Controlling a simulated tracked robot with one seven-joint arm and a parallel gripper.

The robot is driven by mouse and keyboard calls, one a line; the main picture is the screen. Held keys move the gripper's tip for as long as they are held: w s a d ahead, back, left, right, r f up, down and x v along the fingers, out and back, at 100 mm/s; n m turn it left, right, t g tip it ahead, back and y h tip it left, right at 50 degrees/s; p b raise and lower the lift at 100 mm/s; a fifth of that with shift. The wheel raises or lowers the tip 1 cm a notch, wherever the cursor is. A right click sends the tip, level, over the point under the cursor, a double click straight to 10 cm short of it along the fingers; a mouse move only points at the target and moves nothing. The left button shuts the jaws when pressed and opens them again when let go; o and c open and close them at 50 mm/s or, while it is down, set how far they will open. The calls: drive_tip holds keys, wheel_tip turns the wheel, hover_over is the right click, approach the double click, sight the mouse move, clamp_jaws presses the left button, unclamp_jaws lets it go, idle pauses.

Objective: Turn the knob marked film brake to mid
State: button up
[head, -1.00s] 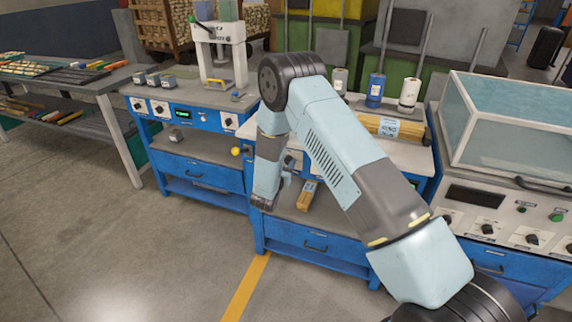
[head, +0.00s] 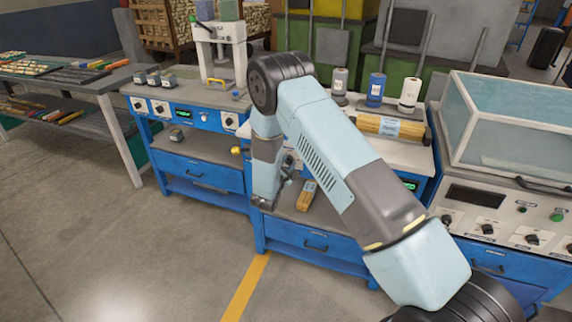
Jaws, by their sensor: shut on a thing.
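The middle blue workbench (head: 330,238) has a control panel mostly covered by my arm. A white plate with a dark knob (head: 290,161) shows in part beside my forearm. Its marking is too small to read, so I cannot tell whether it is the film brake knob or where its pointer stands. My gripper (head: 286,180) is low at the front of this panel, just below that plate, seen small and partly behind my wrist. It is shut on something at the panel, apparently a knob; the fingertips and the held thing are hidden.
A wooden bundle (head: 307,195) lies on the shelf below the panel. The floor in front is clear.

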drive_tip(key=m, duration=0.5)
drive_tip(key=shift+s+f+m, duration=0.1)
drive_tip(key=shift+m, duration=0.2)
drive_tip(key=shift+d+f+m, duration=0.1)
drive_tip(key=shift+f+m, duration=0.05)
drive_tip(key=shift+m, duration=1.55)
drive_tip(key=shift+f, duration=0.1)
drive_tip(key=o, duration=0.8)
drive_tip(key=shift+o, duration=1.2)
drive_tip(key=v, duration=1.3)
drive_tip(key=shift+s, duration=0.35)
drive_tip(key=shift+r, duration=0.2)
